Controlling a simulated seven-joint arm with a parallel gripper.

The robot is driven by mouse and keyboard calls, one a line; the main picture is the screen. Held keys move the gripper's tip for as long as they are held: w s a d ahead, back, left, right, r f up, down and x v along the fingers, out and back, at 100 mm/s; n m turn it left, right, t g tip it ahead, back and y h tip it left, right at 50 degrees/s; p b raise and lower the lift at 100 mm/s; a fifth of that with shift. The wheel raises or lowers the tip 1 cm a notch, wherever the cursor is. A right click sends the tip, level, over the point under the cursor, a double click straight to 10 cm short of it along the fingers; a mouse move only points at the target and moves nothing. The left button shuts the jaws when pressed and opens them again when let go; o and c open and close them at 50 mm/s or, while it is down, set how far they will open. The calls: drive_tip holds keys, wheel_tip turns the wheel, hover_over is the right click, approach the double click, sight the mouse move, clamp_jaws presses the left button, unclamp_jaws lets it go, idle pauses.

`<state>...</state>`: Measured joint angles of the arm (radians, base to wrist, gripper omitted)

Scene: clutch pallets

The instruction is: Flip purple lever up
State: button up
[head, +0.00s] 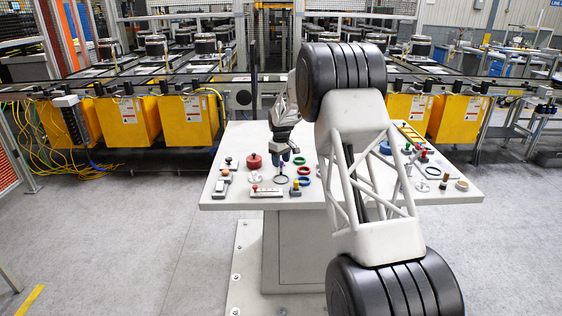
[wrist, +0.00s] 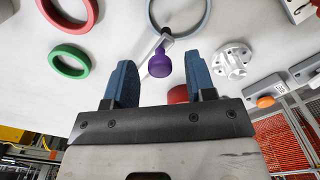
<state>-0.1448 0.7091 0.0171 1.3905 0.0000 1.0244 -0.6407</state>
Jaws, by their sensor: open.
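The purple lever knob (wrist: 160,66) shows in the wrist view, on a short grey metal arm that runs up to the edge of a grey ring. My gripper (wrist: 160,75) is open, with one blue finger on each side of the knob. Gaps show between the knob and both fingers, and nothing is held. In the head view my gripper (head: 283,157) points down over the middle of the table. The lever is too small there to make out clearly.
The wrist view shows a grey ring (wrist: 207,17), a green ring (wrist: 54,64), a red ring (wrist: 91,14), a silver flange (wrist: 232,62) and a box with an orange button (wrist: 265,101). The white table (head: 222,201) carries several other parts, including a red disc (head: 253,161).

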drive_tip(key=shift+f, duration=0.1)
clamp_jaws()
idle(0.3)
drive_tip(key=shift+w, duration=0.1)
drive_tip(key=shift+w+r+g, duration=0.5)
drive_tip(key=shift+r+g, duration=0.2)
drive_tip(key=shift+g, duration=0.3)
drive_tip(key=shift+w+r+g, duration=0.45)
drive_tip(key=shift+r+g, duration=0.2)
drive_tip(key=shift+g, duration=0.35)
drive_tip(key=shift+w+r+g, duration=0.55)
drive_tip(key=shift+w+g, duration=0.15)
drive_tip(key=shift+g, duration=0.25)
drive_tip(key=shift+w+r+g, duration=0.5)
drive_tip(key=shift+w+g, duration=0.15)
drive_tip(key=shift+g, duration=0.3)
unclamp_jaws()
